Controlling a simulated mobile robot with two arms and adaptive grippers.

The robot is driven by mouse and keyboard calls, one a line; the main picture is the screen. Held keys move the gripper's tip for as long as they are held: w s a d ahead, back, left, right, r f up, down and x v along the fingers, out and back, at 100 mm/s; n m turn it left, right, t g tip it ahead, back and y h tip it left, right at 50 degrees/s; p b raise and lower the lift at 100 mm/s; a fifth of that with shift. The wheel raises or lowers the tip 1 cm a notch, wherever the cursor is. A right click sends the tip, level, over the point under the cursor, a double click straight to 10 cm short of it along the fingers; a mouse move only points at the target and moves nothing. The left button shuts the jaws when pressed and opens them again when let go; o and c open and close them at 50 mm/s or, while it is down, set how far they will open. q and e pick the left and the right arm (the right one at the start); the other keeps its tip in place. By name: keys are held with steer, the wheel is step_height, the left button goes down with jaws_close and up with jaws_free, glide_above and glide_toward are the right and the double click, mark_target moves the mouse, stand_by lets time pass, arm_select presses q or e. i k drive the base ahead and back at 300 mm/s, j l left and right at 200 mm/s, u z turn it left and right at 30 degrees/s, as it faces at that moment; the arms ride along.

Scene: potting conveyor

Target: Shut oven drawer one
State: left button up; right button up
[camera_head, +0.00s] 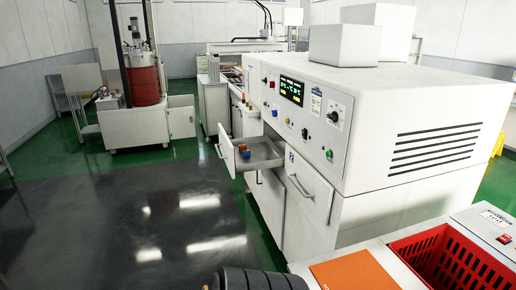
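The white oven (375,190) stands right of centre, with a control panel and dark display on its slanted front. One upper drawer (227,150) is pulled out to the left, and its handle faces away from the oven. Another drawer (309,192), nearer to me, is flush with the oven front. I cannot read a drawer number. Neither gripper shows; a dark rounded part at the bottom edge seems to be mine.
A red crate (447,236) and an orange panel (354,271) are at the lower right, close by. The dark floor (140,220) left of the open drawer is clear. A machine with a red drum (144,86) stands at the back left.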

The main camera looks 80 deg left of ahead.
mark_target(266, 154)
steer(key=u, duration=3)
steer(key=i+j+z, duration=0.15)
steer(key=i, duration=0.4)
steer(key=i+j+z, duration=0.15)
steer(key=i+j, duration=0.15)
steer(key=i, duration=0.2)
